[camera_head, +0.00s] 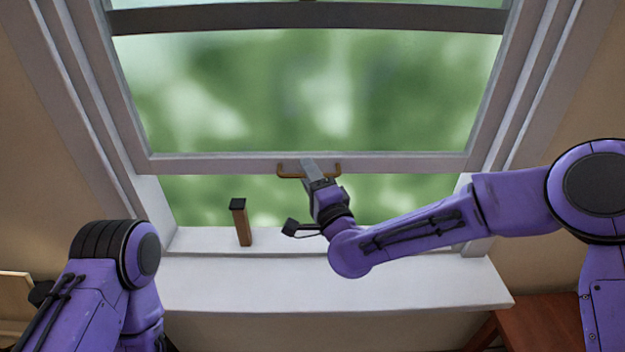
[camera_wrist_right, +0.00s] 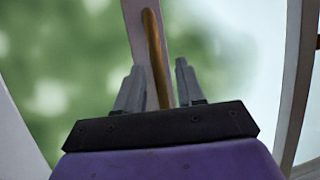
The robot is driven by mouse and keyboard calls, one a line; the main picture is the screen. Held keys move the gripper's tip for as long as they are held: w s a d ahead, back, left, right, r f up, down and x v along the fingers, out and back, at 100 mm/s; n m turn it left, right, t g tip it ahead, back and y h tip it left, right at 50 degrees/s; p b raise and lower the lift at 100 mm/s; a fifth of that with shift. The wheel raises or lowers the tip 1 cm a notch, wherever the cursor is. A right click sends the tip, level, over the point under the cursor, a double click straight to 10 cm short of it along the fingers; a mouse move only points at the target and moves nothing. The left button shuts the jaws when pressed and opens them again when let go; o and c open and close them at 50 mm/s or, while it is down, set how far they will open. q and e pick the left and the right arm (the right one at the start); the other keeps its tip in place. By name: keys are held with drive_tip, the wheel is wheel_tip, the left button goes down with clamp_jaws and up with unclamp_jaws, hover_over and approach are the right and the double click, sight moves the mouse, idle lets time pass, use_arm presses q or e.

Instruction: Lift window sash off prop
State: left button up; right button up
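The window sash (camera_head: 225,164) is raised, its bottom rail well above the sill. A brass handle (camera_head: 290,171) is fixed to this rail. My right gripper (camera_head: 307,166) is at the handle. In the right wrist view the handle (camera_wrist_right: 154,55) runs between my right gripper's two fingers (camera_wrist_right: 157,85), which stand apart with a gap showing on each side of the bar. The wooden prop (camera_head: 242,225), with a black top, stands on the sill left of my right gripper. Its top shows below the rail, with green between them. My left gripper is out of view.
The white sill (camera_head: 330,285) is otherwise clear. Window frame jambs (camera_head: 80,110) rise on both sides. A reddish-brown wooden piece (camera_head: 545,322) is at the lower right, near my right arm. My left arm is at the lower left.

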drive_tip(key=b+v, duration=0.4)
drive_tip(key=v, duration=0.6)
drive_tip(key=shift+s, duration=0.15)
drive_tip(key=shift+d+f, duration=0.1)
drive_tip(key=shift+d, duration=0.15)
